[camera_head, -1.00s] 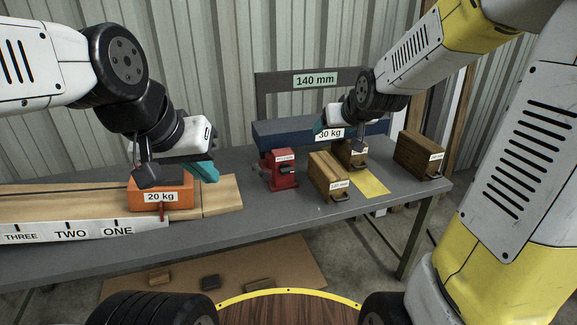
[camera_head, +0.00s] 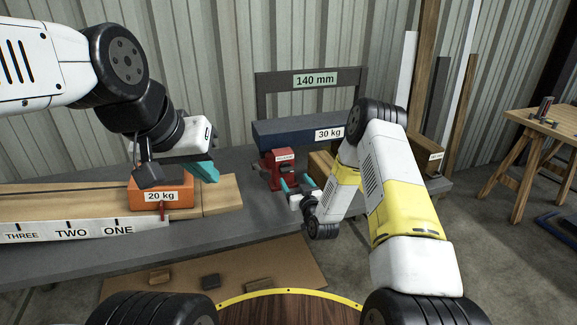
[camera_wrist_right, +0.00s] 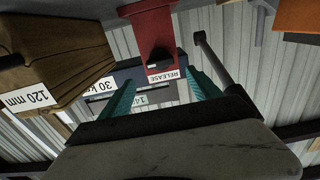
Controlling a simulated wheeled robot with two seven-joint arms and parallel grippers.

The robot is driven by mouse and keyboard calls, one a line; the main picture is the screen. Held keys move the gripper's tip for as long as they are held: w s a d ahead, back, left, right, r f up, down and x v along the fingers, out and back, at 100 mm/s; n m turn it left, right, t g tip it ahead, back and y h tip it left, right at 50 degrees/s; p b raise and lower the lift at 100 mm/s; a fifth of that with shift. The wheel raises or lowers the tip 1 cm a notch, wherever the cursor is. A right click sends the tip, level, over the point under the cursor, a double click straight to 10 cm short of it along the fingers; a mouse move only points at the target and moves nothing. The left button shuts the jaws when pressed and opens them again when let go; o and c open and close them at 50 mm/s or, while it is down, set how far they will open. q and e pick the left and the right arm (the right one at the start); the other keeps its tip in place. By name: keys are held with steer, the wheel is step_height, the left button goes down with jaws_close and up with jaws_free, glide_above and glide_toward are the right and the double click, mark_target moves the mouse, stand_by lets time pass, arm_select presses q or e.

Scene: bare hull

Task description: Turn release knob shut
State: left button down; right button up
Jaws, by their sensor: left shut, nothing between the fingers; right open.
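The red release box (camera_head: 275,175) stands on the grey bench in the head view, with a dark knob (camera_head: 287,168) on its front. In the right wrist view, turned upside down, the red box (camera_wrist_right: 153,28), its black knob (camera_wrist_right: 160,60) and the RELEASE label (camera_wrist_right: 167,75) show ahead, between the lines of the fingers. My right gripper (camera_head: 297,184) is open and empty in front of the box; its teal fingers show in the wrist view (camera_wrist_right: 162,88), apart from the knob. My left gripper (camera_head: 204,171) is shut and empty beside the orange 20 kg block (camera_head: 146,192).
A blue 30 kg block (camera_head: 285,132) lies behind the red box, under a dark 140 mm frame (camera_head: 263,90). Wooden blocks (camera_head: 322,162) stand to the right, partly behind my right arm. A wooden board with a ONE, TWO, THREE scale (camera_head: 85,231) lies left.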

mark_target(288, 171)
steer(key=x, duration=0.7)
steer(key=shift+w+a+f, duration=0.15)
steer(key=shift+w, duration=0.15)
steer(key=c, duration=1.4)
